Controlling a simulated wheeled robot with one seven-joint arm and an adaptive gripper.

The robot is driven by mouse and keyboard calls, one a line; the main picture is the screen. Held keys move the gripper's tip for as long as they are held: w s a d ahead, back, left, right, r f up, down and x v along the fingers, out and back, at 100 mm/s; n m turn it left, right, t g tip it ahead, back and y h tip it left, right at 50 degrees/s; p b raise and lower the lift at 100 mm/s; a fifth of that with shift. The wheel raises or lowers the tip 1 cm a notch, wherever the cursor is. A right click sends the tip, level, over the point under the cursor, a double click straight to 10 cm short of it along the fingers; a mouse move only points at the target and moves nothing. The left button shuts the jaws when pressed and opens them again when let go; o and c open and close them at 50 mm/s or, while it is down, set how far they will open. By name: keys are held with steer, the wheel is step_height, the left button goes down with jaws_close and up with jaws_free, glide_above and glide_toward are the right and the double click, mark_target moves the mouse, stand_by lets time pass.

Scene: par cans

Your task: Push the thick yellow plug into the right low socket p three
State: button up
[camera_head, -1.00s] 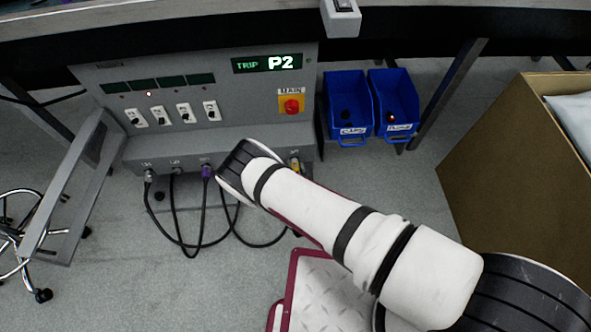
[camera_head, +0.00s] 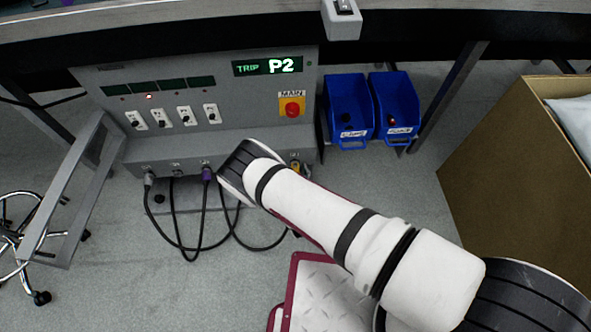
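A small yellow thing (camera_head: 296,168), likely the thick yellow plug, shows at the right end of the panel's low ledge (camera_head: 250,142), just past my arm. It is too small and too covered to tell whether it is seated in a socket. The right low socket is hidden behind it and my arm. My white arm (camera_head: 310,208) reaches up and left across the ledge and hides my gripper, so its fingers and any hold on the plug do not show. A black cable (camera_head: 258,247) loops below the ledge and passes behind the arm.
Left on the ledge are a grey plug (camera_head: 148,179), a dark socket or plug (camera_head: 177,172) and a purple plug (camera_head: 207,174). The display (camera_head: 268,66) reads TRIP P2. A red MAIN button (camera_head: 292,107), blue bins (camera_head: 348,105) and a cardboard box (camera_head: 510,150) stand right.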

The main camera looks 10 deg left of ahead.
steer(key=v, duration=1.2)
steer(key=shift+s, duration=0.1)
